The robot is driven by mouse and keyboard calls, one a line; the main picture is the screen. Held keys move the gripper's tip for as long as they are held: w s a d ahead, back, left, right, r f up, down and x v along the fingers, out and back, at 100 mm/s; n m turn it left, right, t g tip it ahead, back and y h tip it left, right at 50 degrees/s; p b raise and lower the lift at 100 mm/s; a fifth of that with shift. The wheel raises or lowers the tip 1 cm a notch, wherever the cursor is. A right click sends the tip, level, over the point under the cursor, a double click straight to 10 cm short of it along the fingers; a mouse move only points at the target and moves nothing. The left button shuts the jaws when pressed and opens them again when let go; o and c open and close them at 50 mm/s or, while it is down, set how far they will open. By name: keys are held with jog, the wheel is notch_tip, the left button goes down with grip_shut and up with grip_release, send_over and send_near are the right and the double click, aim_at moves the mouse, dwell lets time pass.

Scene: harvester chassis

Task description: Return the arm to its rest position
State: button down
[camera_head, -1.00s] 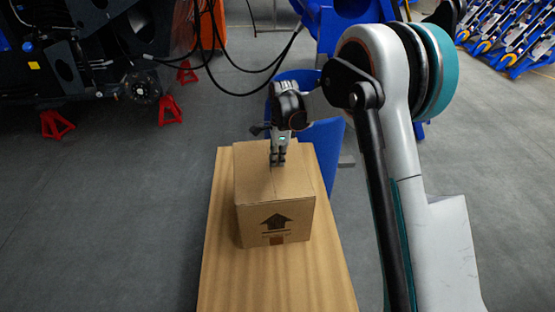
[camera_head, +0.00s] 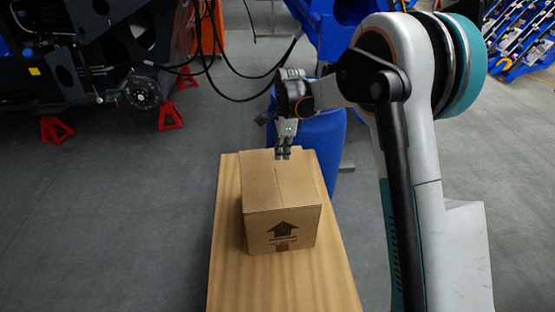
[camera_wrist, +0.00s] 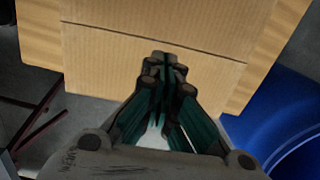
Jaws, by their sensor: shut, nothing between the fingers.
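My gripper (camera_head: 283,154) hangs fingers down over the far part of a closed cardboard box (camera_head: 282,227) in the head view. Its fingers are together with nothing between them. In the wrist view the closed fingertips (camera_wrist: 162,60) show in front of the box top (camera_wrist: 150,20). Whether the tips touch the box cannot be told for certain; they appear a little above it. My arm rises at the right of the head view, bent at the elbow, and reaches left to the gripper.
The box stands on a wooden tabletop (camera_head: 230,285). A blue barrel (camera_head: 328,140) stands close behind it. Black cables (camera_head: 245,98) hang behind the gripper. Red stands (camera_head: 170,115) and dark machinery (camera_head: 90,60) are at the left. Open grey floor (camera_head: 120,210) lies left of the table.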

notch_tip(320, 180, up, 8)
jog(key=s+d+r+n+t+b, duration=0.2)
jog(key=s+d+r+n+b, duration=0.15)
jog(key=s, duration=0.45)
jog(key=s+d+r+n+t+b, duration=0.1)
jog(key=s+d+r+n+b, duration=0.25)
jog(key=s, duration=0.55)
jog(key=s+d+f+n+t+b, duration=0.1)
jog(key=s+d+f+n+t, duration=0.1)
jog(key=s+f+n, duration=0.3)
jog(key=s+d+f+n+t+b, duration=0.2)
jog(key=s+d+f+n, duration=0.2)
jog(key=s, duration=0.9)
notch_tip(320, 180, down, 2)
jog(key=shift+s+f+n+h+b, duration=0.1)
jog(key=shift+s+n+h+b, duration=0.25)
jog(key=shift+n, duration=0.25)
jog(key=shift+w, duration=0.1)
